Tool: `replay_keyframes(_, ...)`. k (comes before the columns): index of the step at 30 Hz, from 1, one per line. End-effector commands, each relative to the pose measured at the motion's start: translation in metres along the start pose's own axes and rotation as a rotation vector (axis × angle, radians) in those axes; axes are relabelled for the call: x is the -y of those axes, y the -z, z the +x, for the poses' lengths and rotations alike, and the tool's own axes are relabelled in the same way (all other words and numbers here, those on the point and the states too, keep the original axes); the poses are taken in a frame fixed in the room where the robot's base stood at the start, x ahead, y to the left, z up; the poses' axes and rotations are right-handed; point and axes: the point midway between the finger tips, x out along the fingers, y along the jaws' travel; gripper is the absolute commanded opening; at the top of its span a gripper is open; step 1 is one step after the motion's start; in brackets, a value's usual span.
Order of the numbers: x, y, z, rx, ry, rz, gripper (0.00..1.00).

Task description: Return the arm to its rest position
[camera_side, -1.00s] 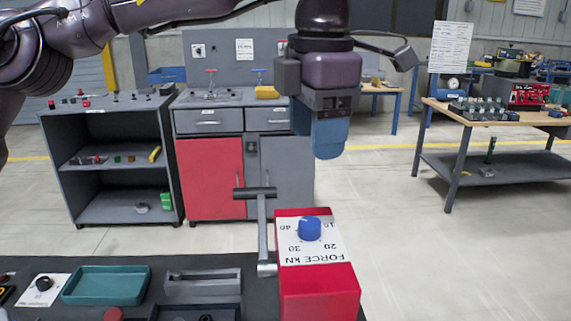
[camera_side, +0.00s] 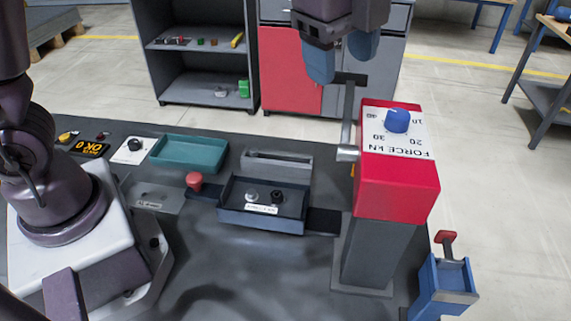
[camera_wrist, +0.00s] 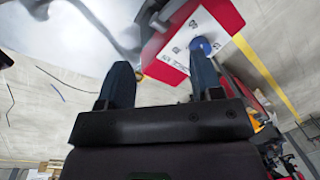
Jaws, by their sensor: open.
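My gripper (camera_side: 341,66) is in the upper middle of the side view, with its two blue fingers apart and nothing between them. It is near the dark cross handle of the lever (camera_side: 348,112); I cannot tell the exact gap in depth. The red force box (camera_side: 398,188) with its blue knob (camera_side: 397,120) stands to the right and lower in the picture. In the wrist view my gripper (camera_wrist: 160,66) also shows both fingers apart, with the red box (camera_wrist: 222,12) and blue knob (camera_wrist: 200,46) beyond them. No rest position is marked in view.
The dark bench holds a teal tray (camera_side: 188,153), a grey slotted block (camera_side: 277,165), a dark fixture (camera_side: 262,222) and a red button (camera_side: 194,180). A blue holder (camera_side: 444,284) sits at lower right. A cabinet (camera_side: 290,72) stands behind; the bench front is largely clear.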

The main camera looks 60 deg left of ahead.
Motion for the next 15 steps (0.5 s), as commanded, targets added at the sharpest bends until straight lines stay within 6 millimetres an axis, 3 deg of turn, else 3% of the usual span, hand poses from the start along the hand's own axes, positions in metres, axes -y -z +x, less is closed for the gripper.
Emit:
replay_keyframes(3, -0.027, -0.044, -0.002, -0.001, 0.05, -0.42, 0.6)
replay_keyframes(9, -0.081, -0.113, 0.0, -0.082, 0.117, -1.074, 0.6)
replay_keyframes(12, -0.11, -0.14, 0.003, -0.146, 0.136, -1.312, 0.6)
replay_keyframes(15, -0.134, -0.158, 0.006, -0.202, 0.151, -1.433, 0.6)
